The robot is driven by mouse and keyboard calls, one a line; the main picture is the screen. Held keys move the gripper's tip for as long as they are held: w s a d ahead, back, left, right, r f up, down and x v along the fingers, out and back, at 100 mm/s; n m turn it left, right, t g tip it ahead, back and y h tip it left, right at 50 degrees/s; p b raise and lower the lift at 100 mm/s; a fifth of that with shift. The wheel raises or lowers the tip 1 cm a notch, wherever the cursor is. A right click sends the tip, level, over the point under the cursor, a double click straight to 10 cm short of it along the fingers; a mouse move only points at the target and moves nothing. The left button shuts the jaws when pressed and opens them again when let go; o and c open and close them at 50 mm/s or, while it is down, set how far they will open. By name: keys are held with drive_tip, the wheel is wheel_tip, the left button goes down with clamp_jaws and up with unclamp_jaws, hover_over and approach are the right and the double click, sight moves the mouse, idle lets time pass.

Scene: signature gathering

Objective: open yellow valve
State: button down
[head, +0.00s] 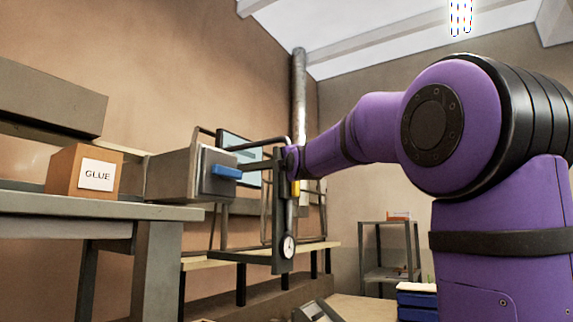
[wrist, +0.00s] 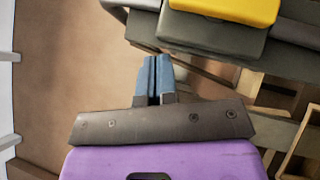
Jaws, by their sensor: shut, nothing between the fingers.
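My gripper (wrist: 155,60) shows in the wrist view with its two blue-grey fingers together and nothing between them. The yellow valve part (wrist: 232,8) is at the top right of that view, on a dark grey block (wrist: 200,32). It is cut off by the frame edge. The fingertips are below and left of the block in the picture, and I cannot tell whether they touch it. In the head view a small yellow piece (head: 296,188) shows just below my purple wrist, which hides much around it. My fingers cannot be made out clearly there.
A box marked GLUE (head: 68,172) sits on a grey table (head: 60,204). A round gauge (head: 288,246) hangs below my wrist. A shelf (head: 388,274) stands at the back.

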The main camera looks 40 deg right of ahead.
drive_tip(key=s+a, duration=0.3)
drive_tip(key=s, duration=0.5)
drive_tip(key=shift+s+a, duration=0.15)
drive_tip(key=shift+a, duration=0.05)
drive_tip(key=shift+f, duration=0.1)
idle(0.3)
drive_tip(key=s+a+f+m+g+y, duration=0.2)
drive_tip(key=a+f+m, duration=0.1)
drive_tip(key=f, duration=0.4)
drive_tip(key=s+a+f+m+g+y, duration=0.1)
drive_tip(key=s+a+f+m+g, duration=0.1)
drive_tip(key=s+a+f, duration=0.3)
drive_tip(key=a+f+m+g+y, duration=0.2)
drive_tip(key=f+m, duration=0.1)
drive_tip(key=f, duration=0.5)
drive_tip(key=s+a+f+m+g+y, duration=0.1)
drive_tip(key=s+a+f+m+g, duration=0.3)
drive_tip(key=s+f, duration=0.4)
drive_tip(key=s+a+f+m+g+y, duration=0.2)
drive_tip(key=s+a+f+m+g, duration=0.1)
drive_tip(key=s+f, duration=0.6)
wheel_tip(320, 180, down, 4)
drive_tip(key=shift+a+f+m+g, duration=0.1)
drive_tip(key=shift+a+m+g, duration=0.35)
drive_tip(key=shift+m, duration=0.25)
